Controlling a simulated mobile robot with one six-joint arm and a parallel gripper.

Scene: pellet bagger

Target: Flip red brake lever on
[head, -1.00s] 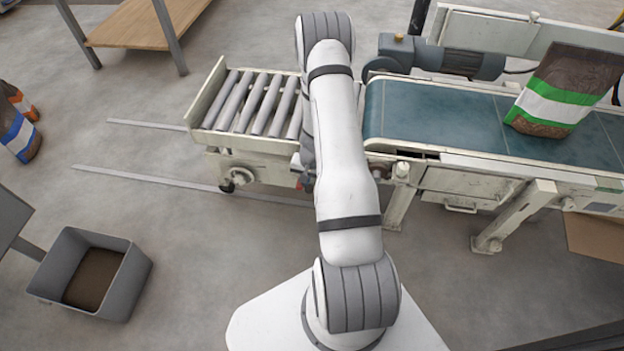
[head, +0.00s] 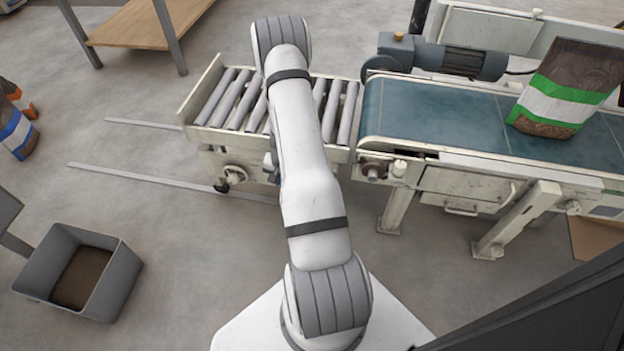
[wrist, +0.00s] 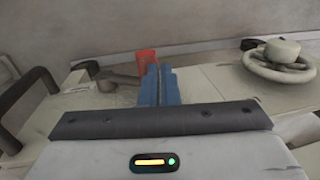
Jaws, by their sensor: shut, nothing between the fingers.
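The red brake lever's red end (wrist: 146,58) shows in the wrist view just beyond and slightly left of my fingertips. A grey bar (wrist: 120,79) runs left from near it. My gripper (wrist: 160,70) has its two blue fingers shut together with nothing between them. The fingers hide part of the lever's red end, and I cannot tell whether they touch it. In the head view my own arm hides the gripper, and I cannot make out the lever there.
A pale handwheel (wrist: 279,62) stands to the right in the wrist view; a dark handle (wrist: 25,105) is at left. In the head view a roller table (head: 215,125) adjoins a green belt conveyor (head: 430,112) carrying a bag (head: 565,90). A grey bin (head: 110,285) stands lower left.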

